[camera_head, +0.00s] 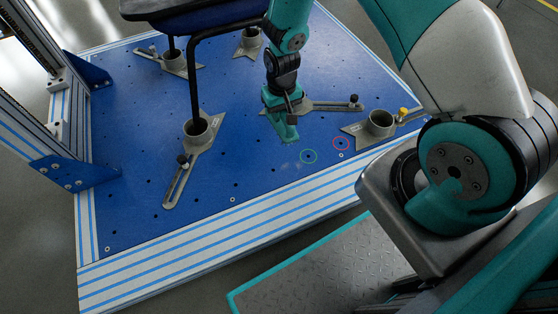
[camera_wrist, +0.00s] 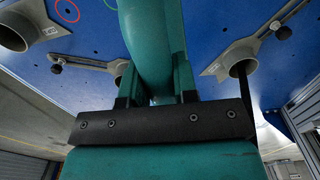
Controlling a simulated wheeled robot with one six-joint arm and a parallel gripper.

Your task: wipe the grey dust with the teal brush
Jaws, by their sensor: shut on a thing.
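My gripper (camera_head: 283,100) points down over the blue plate and is shut on the teal brush (camera_head: 287,130). In the wrist view the brush (camera_wrist: 150,45) fills the upper middle, between the two teal fingers of my gripper (camera_wrist: 158,90). The brush's lower end is close to the plate; I cannot tell whether it touches. A faint pale grey smudge, which looks like the dust (camera_head: 286,166), lies on the plate just below the brush in the head view, left of the green ring. The dust cannot be made out in the wrist view.
A green ring (camera_head: 308,156) and a red ring (camera_head: 341,143) mark the plate (camera_head: 130,215). Grey clamp sockets (camera_head: 380,122) stand around, one right of the brush. A chair leg (camera_head: 194,85) stands in the left socket (camera_head: 198,133).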

